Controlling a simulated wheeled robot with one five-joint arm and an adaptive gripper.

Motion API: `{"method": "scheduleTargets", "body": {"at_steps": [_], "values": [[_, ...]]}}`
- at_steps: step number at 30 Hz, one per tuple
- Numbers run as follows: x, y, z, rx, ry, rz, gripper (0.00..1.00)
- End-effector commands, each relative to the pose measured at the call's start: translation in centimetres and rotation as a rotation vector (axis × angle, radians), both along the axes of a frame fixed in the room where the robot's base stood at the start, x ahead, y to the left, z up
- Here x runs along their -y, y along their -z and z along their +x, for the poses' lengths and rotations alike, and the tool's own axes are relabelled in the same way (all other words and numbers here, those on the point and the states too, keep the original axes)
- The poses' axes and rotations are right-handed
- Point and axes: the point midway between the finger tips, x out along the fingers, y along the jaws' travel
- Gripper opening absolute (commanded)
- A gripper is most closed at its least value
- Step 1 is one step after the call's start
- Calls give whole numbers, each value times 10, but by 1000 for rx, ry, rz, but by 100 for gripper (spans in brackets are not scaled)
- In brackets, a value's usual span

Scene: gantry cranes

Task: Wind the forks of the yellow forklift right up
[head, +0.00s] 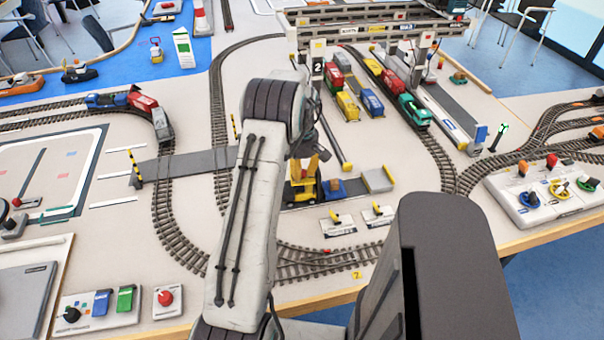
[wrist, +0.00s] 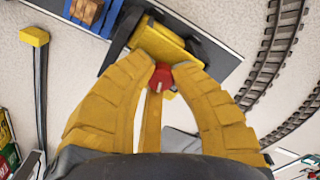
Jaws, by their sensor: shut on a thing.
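The yellow forklift (head: 301,192) stands on a dark grey strip on the table in the head view, partly behind my arm. Its yellow body shows at the top of the wrist view (wrist: 163,42), with black parts beside it. A blue block (head: 333,189) sits at its fork end; it also shows in the wrist view (wrist: 92,10). The forks themselves are hard to make out. My gripper (wrist: 162,76) has its yellow fingertips shut on a small red knob (wrist: 160,78) at the forklift's body.
A grey platform (head: 378,179) ends the strip at the right. Two small levers (head: 340,222) stand in front of it. Curved track (head: 310,264) runs along the near side. A control box with knobs (head: 548,190) stands at the right.

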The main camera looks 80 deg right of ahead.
Motion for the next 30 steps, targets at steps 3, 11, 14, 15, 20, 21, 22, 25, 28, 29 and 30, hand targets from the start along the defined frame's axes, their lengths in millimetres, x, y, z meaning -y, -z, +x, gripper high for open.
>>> {"method": "scheduleTargets", "body": {"at_steps": [3,11,14,15,20,21,22,25,28,29,30], "values": [[2,2,0,0,111,-4,0],[2,1,-1,1,358,-3,0],[3,1,-1,1,453,-3,0],[3,1,-1,1,491,-3,0],[3,1,-2,2,642,-4,0],[3,1,-2,2,677,-4,0],[3,1,-2,2,702,-4,0],[3,1,-2,2,780,-4,0],[3,1,-2,2,847,-4,0],[3,1,-2,2,866,-4,0],[3,1,-3,2,889,-4,0]]}}
